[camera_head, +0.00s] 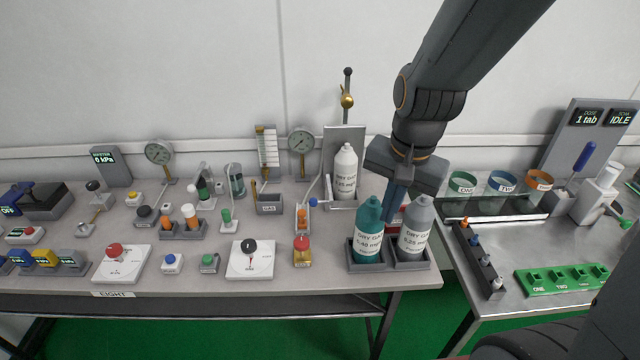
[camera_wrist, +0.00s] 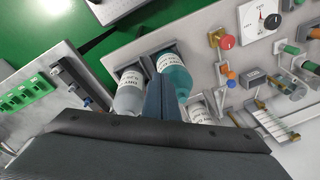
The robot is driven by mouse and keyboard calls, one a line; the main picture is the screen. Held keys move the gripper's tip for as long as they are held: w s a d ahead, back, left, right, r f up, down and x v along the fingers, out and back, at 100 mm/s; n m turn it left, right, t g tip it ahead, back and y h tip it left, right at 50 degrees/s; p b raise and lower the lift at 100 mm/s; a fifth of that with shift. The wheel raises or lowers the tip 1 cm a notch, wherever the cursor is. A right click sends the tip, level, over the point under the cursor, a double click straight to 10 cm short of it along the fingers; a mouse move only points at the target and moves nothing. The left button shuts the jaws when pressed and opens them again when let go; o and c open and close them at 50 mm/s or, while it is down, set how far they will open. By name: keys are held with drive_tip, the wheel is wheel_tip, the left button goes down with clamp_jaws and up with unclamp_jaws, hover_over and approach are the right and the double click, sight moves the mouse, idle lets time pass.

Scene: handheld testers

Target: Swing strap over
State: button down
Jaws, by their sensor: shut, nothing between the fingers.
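My gripper (camera_head: 392,218) is shut and empty, pointing down just behind and between the teal bottle (camera_head: 367,228) and the grey bottle (camera_head: 415,232). In the wrist view its blue fingers (camera_wrist: 160,98) overlap the gap between those bottles. A white dry-gas bottle (camera_head: 345,172) stands upright in a grey holder (camera_head: 333,137) with a tall back plate, left of my gripper. A pale bar (camera_head: 314,187) slants up at that holder's left side; I cannot tell whether it is the strap. No other strap can be made out; my gripper may hide part of the holder's right side.
The two front bottles stand in a dark two-well tray (camera_head: 392,265) near the bench's right end. Gauges (camera_head: 301,140), knobs and buttons crowd the bench to the left. A second table with a green block (camera_head: 567,279) and several coloured rings stands right, past a gap.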

drive_tip(key=w+r+m, duration=0.1)
drive_tip(key=w+a+r+m+p, duration=0.1)
drive_tip(key=r+m, duration=0.1)
drive_tip(key=shift+t, duration=0.3)
drive_tip(key=w+a+r+m+y, duration=0.15)
drive_tip(key=w+a+m, duration=0.45)
drive_tip(key=m, duration=1.1)
drive_tip(key=w+a+f+p, duration=0.2)
drive_tip(key=a+f, duration=0.3)
drive_tip(key=f, duration=0.5)
drive_tip(key=shift+w, duration=0.7)
drive_tip(key=shift+a+p, duration=0.15)
drive_tip(key=shift+p, duration=0.2)
